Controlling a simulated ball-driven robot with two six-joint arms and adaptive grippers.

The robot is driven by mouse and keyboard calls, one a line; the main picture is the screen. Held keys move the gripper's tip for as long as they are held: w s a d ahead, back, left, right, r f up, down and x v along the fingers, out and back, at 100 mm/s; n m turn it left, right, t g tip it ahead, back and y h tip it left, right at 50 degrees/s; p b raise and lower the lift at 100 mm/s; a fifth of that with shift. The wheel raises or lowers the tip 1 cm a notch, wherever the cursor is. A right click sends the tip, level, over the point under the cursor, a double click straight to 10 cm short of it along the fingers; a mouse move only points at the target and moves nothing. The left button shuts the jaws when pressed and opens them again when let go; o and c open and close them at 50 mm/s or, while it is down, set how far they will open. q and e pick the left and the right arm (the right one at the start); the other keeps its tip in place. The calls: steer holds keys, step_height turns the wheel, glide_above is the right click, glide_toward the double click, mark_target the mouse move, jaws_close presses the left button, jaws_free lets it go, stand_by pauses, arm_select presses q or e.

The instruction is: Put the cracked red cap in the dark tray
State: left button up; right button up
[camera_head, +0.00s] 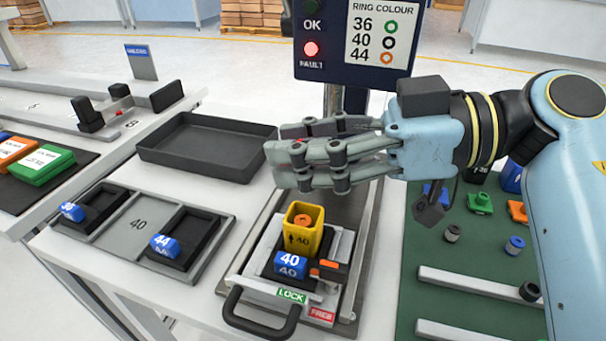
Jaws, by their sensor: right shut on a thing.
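The dark tray (190,166) stands empty at the left centre, behind the shallow bins. My right gripper (284,160) reaches in from the right, with its fingers just right of the tray and above the table. It is shut on the red cap (304,140), of which only a small bit of red shows between the fingers. The crack cannot be seen. My left gripper is not in view.
Two shallow bins (138,225) hold blue tags at the left. A sign post (333,100) with a lit red FAULT lamp rises behind. A green mat (440,260) with small parts lies right.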

steer(key=shift+r, duration=0.8)
steer(key=shift+s+d, duration=0.1)
steer(key=shift+d, duration=0.15)
steer(key=d+f+m+t, duration=0.15)
steer(key=d+f, duration=0.45)
steer(key=d, duration=0.7)
steer(key=w+d+r+m+t+h, duration=0.2)
steer(key=w+d+r+m+t, duration=0.2)
steer(key=d+r, duration=0.3)
steer(key=shift+w+r+t+h, duration=0.3)
steer(key=shift+w+r+t, duration=0.4)
steer(key=shift+w+t, duration=0.15)
steer(key=shift+d, duration=0.1)
